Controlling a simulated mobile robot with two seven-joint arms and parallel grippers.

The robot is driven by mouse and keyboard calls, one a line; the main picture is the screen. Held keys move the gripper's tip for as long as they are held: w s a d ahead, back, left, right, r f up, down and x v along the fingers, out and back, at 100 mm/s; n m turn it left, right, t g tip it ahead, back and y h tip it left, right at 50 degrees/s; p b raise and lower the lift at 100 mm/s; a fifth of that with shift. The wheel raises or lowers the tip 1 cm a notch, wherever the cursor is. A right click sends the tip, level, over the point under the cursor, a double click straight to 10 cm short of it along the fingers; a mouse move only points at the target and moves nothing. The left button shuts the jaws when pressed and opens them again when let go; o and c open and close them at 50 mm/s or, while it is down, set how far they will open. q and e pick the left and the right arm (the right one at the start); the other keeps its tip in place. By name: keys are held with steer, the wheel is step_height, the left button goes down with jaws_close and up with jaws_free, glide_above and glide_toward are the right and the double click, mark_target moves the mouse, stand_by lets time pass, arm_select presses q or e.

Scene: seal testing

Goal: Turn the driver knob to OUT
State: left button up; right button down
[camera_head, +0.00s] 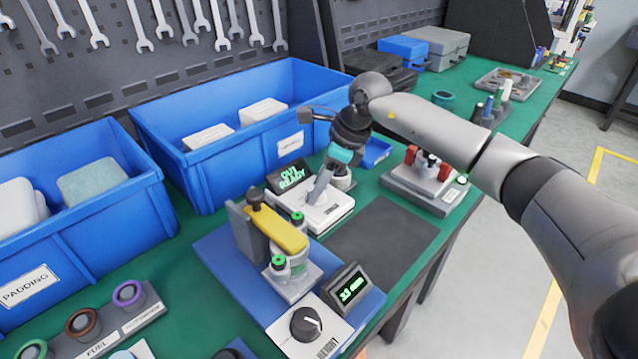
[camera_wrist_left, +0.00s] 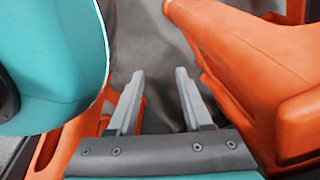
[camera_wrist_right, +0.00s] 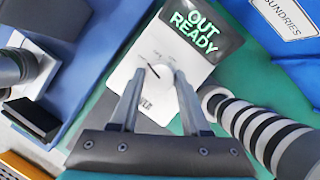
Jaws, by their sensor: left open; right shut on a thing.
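The driver knob (camera_wrist_right: 160,76) is a small pale round knob on a white panel (camera_wrist_right: 143,90), seen in the right wrist view. The display (camera_wrist_right: 196,30) beside it reads "OUT READY" in green; it also shows in the head view (camera_head: 291,176). My right gripper (camera_wrist_right: 161,78) is shut on the knob, with its fingers on either side. In the head view my right gripper (camera_head: 318,193) points down at the white driver unit (camera_head: 332,212) and hides the knob. My left gripper (camera_wrist_left: 160,78) is open and empty, away from the bench work and out of the head view.
A blue-based fixture with a yellow lever (camera_head: 280,232) stands close in front of the driver unit. It has a black dial (camera_head: 306,324) and a small display (camera_head: 350,289). Blue bins (camera_head: 205,175) stand behind. A dark mat (camera_head: 383,236) to the right is clear.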

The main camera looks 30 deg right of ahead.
mark_target(325, 197)
arm_select(q)
steer(key=shift+w, duration=0.15)
stand_by(0.4)
arm_select(e)
steer(key=shift+c, duration=1.9)
jaws_free()
arm_select(q)
steer(key=shift+r, duration=0.1)
arm_select(e)
steer(key=shift+r, duration=0.15)
steer(key=shift+s+d+r, duration=0.1)
steer(key=shift+d+r, duration=0.1)
steer(key=shift+r, duration=0.15)
steer(key=p+v, duration=0.1)
steer(key=v, duration=0.1)
steer(key=shift+d+r, duration=0.1)
steer(key=shift+r, duration=0.25)
arm_select(q)
steer(key=shift+g, duration=0.3)
steer(key=s, duration=0.1)
steer(key=s+r+p, duration=0.2)
steer(key=s, duration=0.1)
steer(key=shift+s+d+r, duration=0.1)
steer(key=shift+d, duration=0.1)
arm_select(e)
steer(key=v, duration=1.1)
steer(key=shift+r, duration=0.25)
